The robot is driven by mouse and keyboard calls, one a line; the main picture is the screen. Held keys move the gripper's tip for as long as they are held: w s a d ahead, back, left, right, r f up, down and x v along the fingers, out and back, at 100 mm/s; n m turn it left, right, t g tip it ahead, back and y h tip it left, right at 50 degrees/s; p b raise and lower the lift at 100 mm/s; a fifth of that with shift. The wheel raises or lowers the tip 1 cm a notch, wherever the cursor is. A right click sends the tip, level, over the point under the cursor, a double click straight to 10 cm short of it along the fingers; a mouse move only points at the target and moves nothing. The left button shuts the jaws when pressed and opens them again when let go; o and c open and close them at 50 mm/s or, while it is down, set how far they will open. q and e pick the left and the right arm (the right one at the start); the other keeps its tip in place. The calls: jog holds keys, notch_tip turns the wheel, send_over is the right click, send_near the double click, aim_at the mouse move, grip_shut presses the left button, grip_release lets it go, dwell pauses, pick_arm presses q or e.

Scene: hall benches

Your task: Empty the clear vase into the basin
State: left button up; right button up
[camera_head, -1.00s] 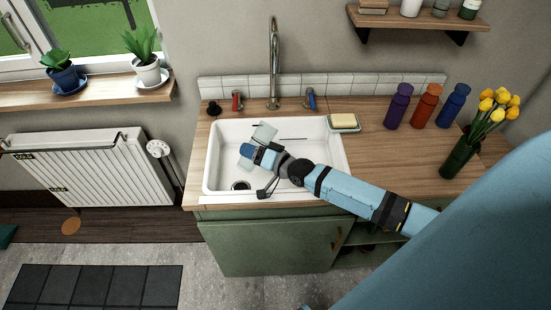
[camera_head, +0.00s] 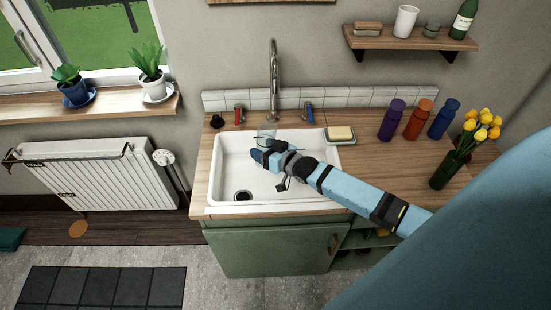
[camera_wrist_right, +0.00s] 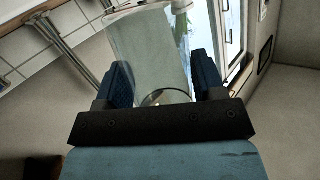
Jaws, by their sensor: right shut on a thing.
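The clear vase (camera_head: 267,134) is in my right gripper (camera_head: 262,150), over the back part of the white basin (camera_head: 226,203). In the head view only a small part of the vase shows behind the gripper, and it looks close to upright. In the right wrist view the clear vase (camera_wrist_right: 150,45) stands between the two blue fingers of the right gripper (camera_wrist_right: 162,80), which are shut on it. I cannot tell whether any liquid is in it. My left gripper is out of view.
The tap (camera_head: 274,75) rises behind the basin, close to the vase. A soap dish (camera_head: 341,140) sits at the basin's right rim. Purple (camera_head: 392,120), red (camera_head: 418,120) and blue (camera_head: 443,120) bottles and a vase of yellow tulips (camera_head: 446,170) stand on the right counter.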

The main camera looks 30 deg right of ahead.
aim_at(274, 138)
jog(key=shift+w+d+r+n+h+p, duration=0.1)
jog(key=shift+d+r+n+h+p, duration=0.2)
jog(key=shift+d+r+n+p, duration=0.15)
jog(key=shift+d+n, duration=0.2)
jog(key=shift+n, duration=0.15)
jog(key=shift+f, duration=0.1)
notch_tip(274, 138, up, 3)
jog(key=p, duration=0.2)
jog(key=shift+w+p, duration=0.1)
jog(key=shift+p, duration=0.25)
jog(key=shift+r, duration=1.05)
